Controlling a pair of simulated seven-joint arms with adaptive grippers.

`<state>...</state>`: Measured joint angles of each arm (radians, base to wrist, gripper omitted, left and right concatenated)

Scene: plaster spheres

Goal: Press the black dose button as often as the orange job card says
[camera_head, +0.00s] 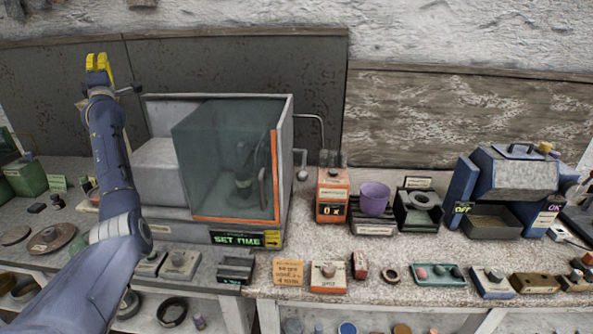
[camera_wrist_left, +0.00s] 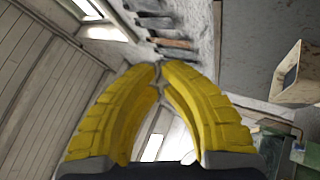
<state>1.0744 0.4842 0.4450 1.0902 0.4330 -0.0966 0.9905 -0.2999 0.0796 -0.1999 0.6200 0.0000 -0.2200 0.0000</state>
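The orange job card (camera_head: 288,272) stands at the front edge of the bench; its small print is too blurred to read surely. An orange-fronted device (camera_head: 332,193) behind has a display that seems to read 0 x. My left gripper (camera_head: 98,62) is raised at the upper left, far from the button and card. Its yellow fingers (camera_wrist_left: 160,68) meet at the tips in the left wrist view, with nothing between them. My right gripper is not in view.
A glass-fronted cabinet (camera_head: 225,160) with a SET TIME display (camera_head: 237,239) stands beside my left arm. A purple cup (camera_head: 374,198) stands behind the front row. A grey and blue machine (camera_head: 512,175) is at right. Several small boxes and trays line the front edge.

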